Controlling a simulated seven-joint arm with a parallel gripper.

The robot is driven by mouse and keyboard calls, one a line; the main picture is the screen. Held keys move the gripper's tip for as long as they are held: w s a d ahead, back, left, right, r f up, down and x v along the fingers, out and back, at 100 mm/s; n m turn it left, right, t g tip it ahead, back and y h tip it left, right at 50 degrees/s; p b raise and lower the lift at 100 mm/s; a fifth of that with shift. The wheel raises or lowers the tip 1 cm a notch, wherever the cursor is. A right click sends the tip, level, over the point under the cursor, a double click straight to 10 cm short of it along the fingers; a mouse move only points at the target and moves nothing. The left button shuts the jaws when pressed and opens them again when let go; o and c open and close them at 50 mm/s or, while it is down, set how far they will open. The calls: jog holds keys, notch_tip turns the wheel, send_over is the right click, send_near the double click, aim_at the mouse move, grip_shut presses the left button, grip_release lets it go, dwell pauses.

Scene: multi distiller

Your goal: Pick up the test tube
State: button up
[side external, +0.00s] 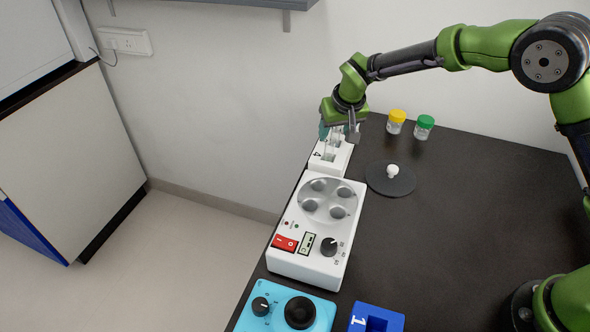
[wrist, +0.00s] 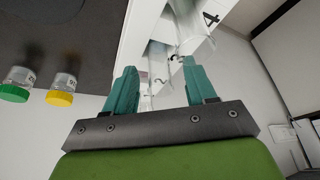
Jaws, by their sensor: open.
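Clear glass test tubes (wrist: 190,35) stand in a white rack marked 4 (side external: 320,165), at the far left edge of the dark table. In the wrist view, the rack (wrist: 138,32) is at the top. Another clear tube (wrist: 157,70) shows between my teal fingers, with small dark marks on the glass. My gripper (side external: 338,132) is over the rack in the side view. In the wrist view, my gripper (wrist: 160,85) has its fingers apart on either side of the tubes. Whether a finger touches glass I cannot tell. The tubes are partly hidden by the gripper in the side view.
A white multi-well device (side external: 318,225) stands in front of the rack. A yellow-capped jar (side external: 396,121) and a green-capped jar (side external: 424,127) stand to the right, behind a black disc (side external: 385,183) with a white knob. A light-blue device (side external: 285,308) and a blue block (side external: 378,318) are nearer.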

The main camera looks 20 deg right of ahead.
jog(key=shift+w+f, duration=0.15)
jog(key=shift+f, duration=0.1)
grip_shut()
jog(key=shift+r, duration=0.1)
notch_tip(320, 180, up, 10)
jog(key=shift+f, duration=0.1)
dwell(0.4)
